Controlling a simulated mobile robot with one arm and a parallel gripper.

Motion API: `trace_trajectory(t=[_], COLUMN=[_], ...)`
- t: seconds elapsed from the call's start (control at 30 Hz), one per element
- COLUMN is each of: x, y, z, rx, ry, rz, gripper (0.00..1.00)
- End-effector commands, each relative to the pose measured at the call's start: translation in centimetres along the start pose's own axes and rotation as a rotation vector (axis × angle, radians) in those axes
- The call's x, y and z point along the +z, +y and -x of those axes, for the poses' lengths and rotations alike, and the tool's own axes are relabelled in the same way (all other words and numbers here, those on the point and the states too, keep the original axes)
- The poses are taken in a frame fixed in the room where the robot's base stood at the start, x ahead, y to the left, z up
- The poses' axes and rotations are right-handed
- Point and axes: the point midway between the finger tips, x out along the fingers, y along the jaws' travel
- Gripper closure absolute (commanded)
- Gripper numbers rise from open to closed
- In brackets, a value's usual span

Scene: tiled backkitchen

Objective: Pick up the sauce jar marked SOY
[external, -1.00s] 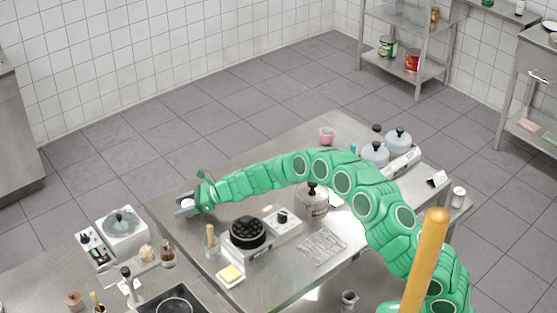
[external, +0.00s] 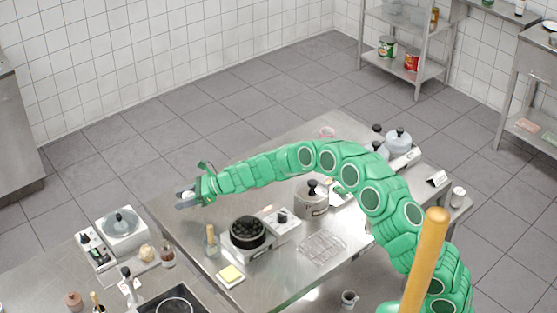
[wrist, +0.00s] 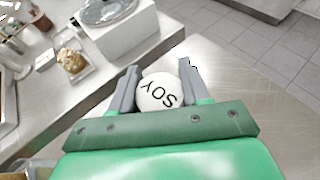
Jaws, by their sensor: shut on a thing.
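The sauce jar marked SOY (wrist: 157,95) shows its round white lid between the two grey fingers of my gripper (wrist: 158,76) in the wrist view. The black letters SOY appear upside down. In the external view my gripper (external: 186,199) is at the far left end of the steel table, shut on the jar (external: 188,195), which shows only as a small pale patch. The jar's body is hidden under its lid and by the fingers. I cannot tell exactly how far its base is from the table.
A counter at the lower left holds a white appliance (external: 122,236) and bottles. Floor lies beyond the table's far edge.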

Motion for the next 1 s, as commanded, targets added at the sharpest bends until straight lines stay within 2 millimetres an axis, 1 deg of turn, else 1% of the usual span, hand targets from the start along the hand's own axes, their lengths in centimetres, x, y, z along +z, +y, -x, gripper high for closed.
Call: trace_trajectory(t=[0.13, 0.27, 0.47, 0.57, 1.0], x=[1.4, 2.0, 3.7, 3.6, 4.3], y=[0.7, 1.4, 2.5, 3.4, 6.5], z=[1.6, 3.0, 5.2, 6.2, 10.8], rx=[-0.003, -0.002, -0.004, -0.001, -0.003], ry=[-0.005, -0.002, -0.004, -0.003, -0.005], rz=[0.002, 0.0, 0.002, -0.002, 0.002], gripper=[0.87, 0.87, 0.87, 0.87, 0.87])
